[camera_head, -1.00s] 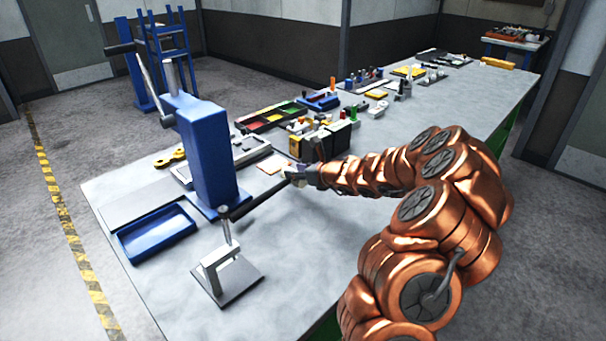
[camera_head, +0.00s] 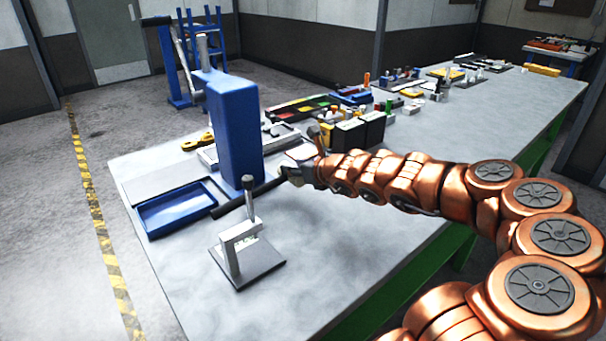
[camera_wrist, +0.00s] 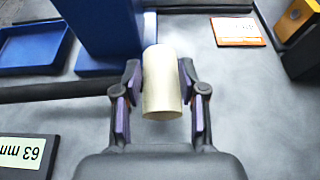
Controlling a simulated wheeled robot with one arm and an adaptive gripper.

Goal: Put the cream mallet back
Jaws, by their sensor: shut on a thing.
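The cream mallet (camera_wrist: 162,82) shows in the wrist view as a pale cylinder, probably its head, between my two fingers. My gripper (camera_wrist: 160,103) is shut on it, one purple-padded finger at each side. In the head view my gripper (camera_head: 292,174) is over the table (camera_head: 330,255), just right of the blue press column (camera_head: 235,125). I cannot tell which spot is the mallet's own place.
A blue tray (camera_head: 172,210) lies left of the press. A small grey stand (camera_head: 235,252) on a dark plate stands in front. Dark boxes (camera_head: 365,130) stand behind my gripper. The front right tabletop is clear.

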